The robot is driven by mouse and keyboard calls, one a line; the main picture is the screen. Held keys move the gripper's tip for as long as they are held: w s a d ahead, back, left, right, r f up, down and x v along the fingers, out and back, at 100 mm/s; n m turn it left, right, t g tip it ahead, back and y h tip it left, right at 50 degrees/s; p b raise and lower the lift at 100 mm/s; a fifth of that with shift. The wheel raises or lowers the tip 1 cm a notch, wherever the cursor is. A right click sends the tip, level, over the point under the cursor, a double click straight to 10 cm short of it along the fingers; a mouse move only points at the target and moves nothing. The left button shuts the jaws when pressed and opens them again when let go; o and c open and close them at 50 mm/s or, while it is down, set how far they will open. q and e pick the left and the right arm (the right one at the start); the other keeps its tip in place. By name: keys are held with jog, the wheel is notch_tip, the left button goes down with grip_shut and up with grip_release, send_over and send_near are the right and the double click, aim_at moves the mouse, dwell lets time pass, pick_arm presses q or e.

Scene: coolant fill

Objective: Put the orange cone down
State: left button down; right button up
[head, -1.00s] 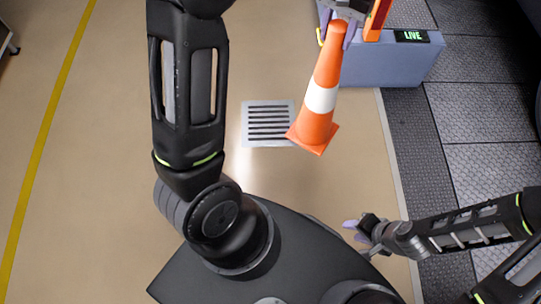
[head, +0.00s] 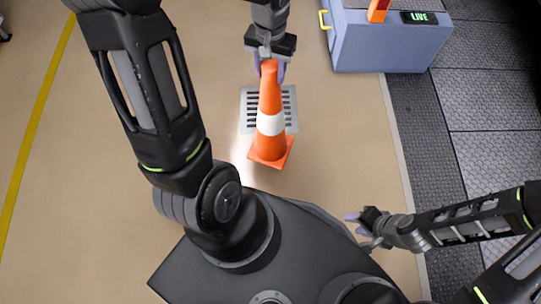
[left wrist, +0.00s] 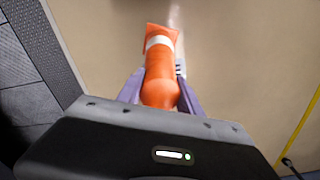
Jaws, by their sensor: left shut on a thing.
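The orange cone (head: 270,143) with a white band is in the middle of the head view, its square base towards me. My left gripper (head: 269,76) is shut on the cone's top. The left wrist view shows the cone (left wrist: 160,74) between the two purple fingers of the left gripper (left wrist: 160,92), with its base pointing away. The cone overlaps the floor grate in the head view; I cannot tell whether its base touches the floor. My right gripper (head: 356,223) is low at the right, away from the cone; its finger opening is too small to tell.
A grey floor grate (head: 290,110) lies behind the cone. A blue-grey box (head: 385,45) with a LIVE sign (head: 419,18) and an orange piece stands at the upper right. Dark ribbed plates (head: 490,105) lie along the right. The tan floor to the left is clear up to a yellow line (head: 37,125).

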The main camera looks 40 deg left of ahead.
aim_at(270, 94)
pick_arm(q)
jog(key=shift+f+b, duration=1.05)
jog(key=shift+f, duration=2.05)
jog(key=shift+f+b, duration=0.65)
jog(key=shift+f, duration=1.3)
jog(key=c, duration=0.8)
grip_release()
